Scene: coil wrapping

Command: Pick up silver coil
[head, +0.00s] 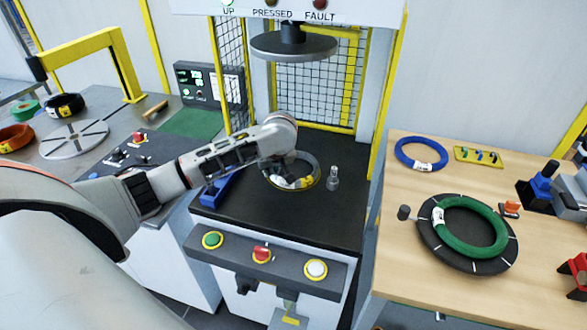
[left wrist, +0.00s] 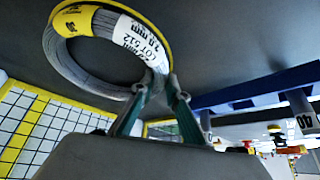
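The silver coil (head: 306,182) is a grey wire ring with yellow and white labels, over the black surface (head: 325,225) of the press station. In the left wrist view the coil (left wrist: 75,62) shows large, its white label near my fingers. My left gripper (head: 270,164) reaches it from the left. In the left wrist view the gripper's two fingertips (left wrist: 158,86) sit on either side of the ring's wall and appear shut on it. I cannot tell whether the coil is raised off the surface. My right gripper is not in view.
A round press plate (head: 293,46) hangs above the station. A blue block (head: 217,190) and small metal post (head: 332,178) flank the coil. Buttons (head: 262,254) line the front. The right table holds a blue coil (head: 402,146) and a green coil (head: 445,240).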

